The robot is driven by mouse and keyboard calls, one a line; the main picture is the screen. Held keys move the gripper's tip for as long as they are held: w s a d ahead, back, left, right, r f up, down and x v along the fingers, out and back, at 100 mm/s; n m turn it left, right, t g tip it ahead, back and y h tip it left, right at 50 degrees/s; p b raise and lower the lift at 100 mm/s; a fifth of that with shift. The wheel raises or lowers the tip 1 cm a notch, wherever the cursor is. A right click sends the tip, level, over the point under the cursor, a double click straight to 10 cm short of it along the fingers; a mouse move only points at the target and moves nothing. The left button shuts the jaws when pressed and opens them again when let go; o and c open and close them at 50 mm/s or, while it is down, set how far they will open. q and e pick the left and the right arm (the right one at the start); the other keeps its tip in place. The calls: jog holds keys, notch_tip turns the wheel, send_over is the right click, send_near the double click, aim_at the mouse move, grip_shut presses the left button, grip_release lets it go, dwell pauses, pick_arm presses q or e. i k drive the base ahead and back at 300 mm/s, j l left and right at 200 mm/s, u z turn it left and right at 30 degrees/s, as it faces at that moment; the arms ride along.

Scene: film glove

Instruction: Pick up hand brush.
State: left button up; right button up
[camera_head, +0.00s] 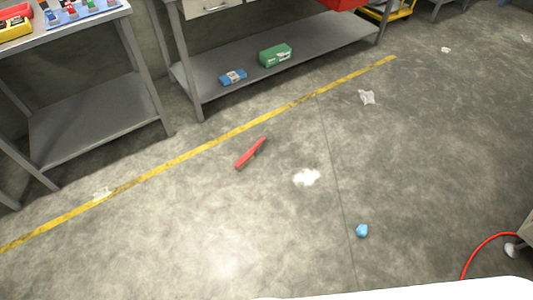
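A red hand brush (251,153) lies on the grey concrete floor near the middle of the view, just on the near side of the yellow floor line. It lies at a slant, its upper end pointing to the right. A tan edge, perhaps bristles, shows along its lower side. Nothing covers it. Neither of my grippers is in view.
A white patch (306,177) and a small blue object (362,230) lie on the floor to the right. A workbench (215,98) with boxes on its lower shelf stands behind the yellow line (200,146). A red hose (484,247) curves at lower right. Floor around the brush is clear.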

aim_at(245, 158)
jog(key=i+j+z, duration=0.7)
jog(key=i+j, duration=0.1)
jog(key=i, duration=0.05)
